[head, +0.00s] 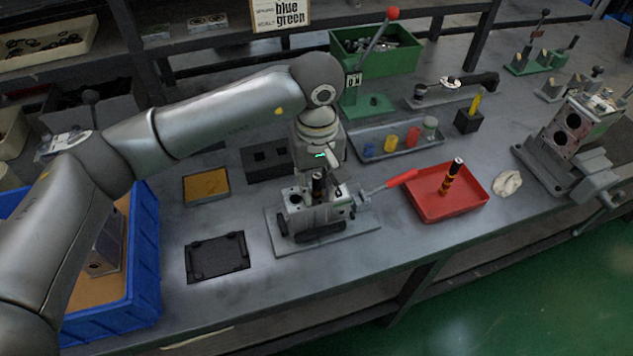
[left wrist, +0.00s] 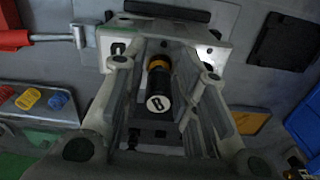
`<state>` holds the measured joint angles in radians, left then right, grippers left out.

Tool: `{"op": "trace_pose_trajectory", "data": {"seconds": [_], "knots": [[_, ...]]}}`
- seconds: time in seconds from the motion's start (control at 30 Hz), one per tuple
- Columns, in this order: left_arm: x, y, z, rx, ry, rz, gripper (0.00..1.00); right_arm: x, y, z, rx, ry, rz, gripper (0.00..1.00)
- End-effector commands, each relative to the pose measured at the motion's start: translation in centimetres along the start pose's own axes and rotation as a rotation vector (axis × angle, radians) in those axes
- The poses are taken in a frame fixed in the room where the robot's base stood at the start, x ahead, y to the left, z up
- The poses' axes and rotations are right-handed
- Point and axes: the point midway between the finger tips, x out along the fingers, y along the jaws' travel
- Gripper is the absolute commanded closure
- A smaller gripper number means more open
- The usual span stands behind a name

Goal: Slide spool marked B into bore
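The spool marked B (left wrist: 159,88) is black with an orange band and a pale end cap showing the letter. In the head view the spool (head: 318,186) stands upright at the top of the grey valve block (head: 309,217); its lower end is hidden. The valve block (left wrist: 100,36) also shows in the left wrist view, with the spool at its middle. My left gripper (head: 320,176) is above the block. In the left wrist view its fingers (left wrist: 164,66) stand apart on both sides of the spool, with gaps visible. My right gripper is not in view.
A red tray (head: 420,204) holding another black-and-orange spool (head: 449,181) stands right of the block. A blue crate (head: 146,250) is at left, a black frame (head: 217,257) nearer, and a grey tray (head: 378,146) of coloured parts behind.

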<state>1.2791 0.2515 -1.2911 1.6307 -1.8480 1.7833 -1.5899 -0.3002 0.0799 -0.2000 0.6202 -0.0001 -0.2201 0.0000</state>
Motion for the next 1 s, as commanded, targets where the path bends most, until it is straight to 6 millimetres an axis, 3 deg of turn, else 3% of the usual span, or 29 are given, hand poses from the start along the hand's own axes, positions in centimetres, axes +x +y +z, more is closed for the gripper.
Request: {"op": "trace_pose_trajectory", "data": {"seconds": [0.33, 0.47, 1.0], "knots": [[0.1, -0.1, 0.0, -0.001, -0.002, -0.004, 0.6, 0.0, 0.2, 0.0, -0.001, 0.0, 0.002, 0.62], [-0.7, -0.1, 0.0, 0.0, 0.0, -0.003, 0.6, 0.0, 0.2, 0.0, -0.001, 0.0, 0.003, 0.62], [-10.7, 0.1, 0.0, 0.0, 0.001, -0.001, 0.6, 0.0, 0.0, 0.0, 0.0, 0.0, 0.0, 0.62]]}}
